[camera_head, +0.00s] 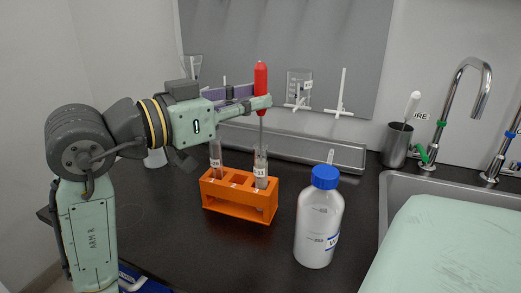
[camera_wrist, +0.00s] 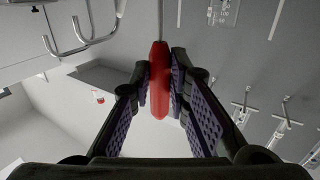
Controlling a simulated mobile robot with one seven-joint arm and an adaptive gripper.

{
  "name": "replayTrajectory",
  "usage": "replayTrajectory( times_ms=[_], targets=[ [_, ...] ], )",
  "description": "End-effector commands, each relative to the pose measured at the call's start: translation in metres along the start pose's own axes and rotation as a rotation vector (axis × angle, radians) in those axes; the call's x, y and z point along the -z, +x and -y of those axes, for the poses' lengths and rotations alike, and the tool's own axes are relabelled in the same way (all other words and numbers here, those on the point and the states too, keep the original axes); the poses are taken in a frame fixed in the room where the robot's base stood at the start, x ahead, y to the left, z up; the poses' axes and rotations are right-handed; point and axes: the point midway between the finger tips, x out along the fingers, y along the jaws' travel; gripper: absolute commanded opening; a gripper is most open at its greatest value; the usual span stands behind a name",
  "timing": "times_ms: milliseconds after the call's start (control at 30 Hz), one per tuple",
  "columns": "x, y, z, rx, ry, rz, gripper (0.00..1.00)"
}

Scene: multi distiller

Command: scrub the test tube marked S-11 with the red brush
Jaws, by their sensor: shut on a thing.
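My gripper (camera_head: 258,102) is shut on the red handle of the brush (camera_head: 261,74), which stands upright. In the wrist view the red handle (camera_wrist: 160,82) sits between the two purple-padded fingers (camera_wrist: 161,84). The brush's thin shaft runs down to the mouth of the right test tube (camera_head: 261,168) in the orange rack (camera_head: 239,208). Its label looks like S-11 but is tiny. The bristles are not clearly visible, so how deep the brush sits I cannot tell. Another labelled tube (camera_head: 215,158) stands in the rack's left slot.
A white bottle with a blue cap (camera_head: 319,218) stands right of the rack. A grey metal cup (camera_head: 397,146) holds a white-handled tool near the sink (camera_head: 383,200) and tap (camera_head: 468,75). Glassware and pegs (camera_head: 340,100) are on the wall board behind. Dark counter is bare in front of the rack.

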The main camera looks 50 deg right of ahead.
Motion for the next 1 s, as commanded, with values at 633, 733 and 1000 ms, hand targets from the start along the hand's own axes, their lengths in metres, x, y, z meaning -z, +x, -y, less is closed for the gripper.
replayTrajectory(
  times_ms=[633,733,1000],
  targets=[
    [0.01,0.005,0.002,0.0,0.001,0.0,0.0],
    [0.016,0.005,0.002,0.0,0.0,0.0,0.0],
    [-0.008,0.005,0.004,0.0,0.0,0.0,0.0]
  ],
)
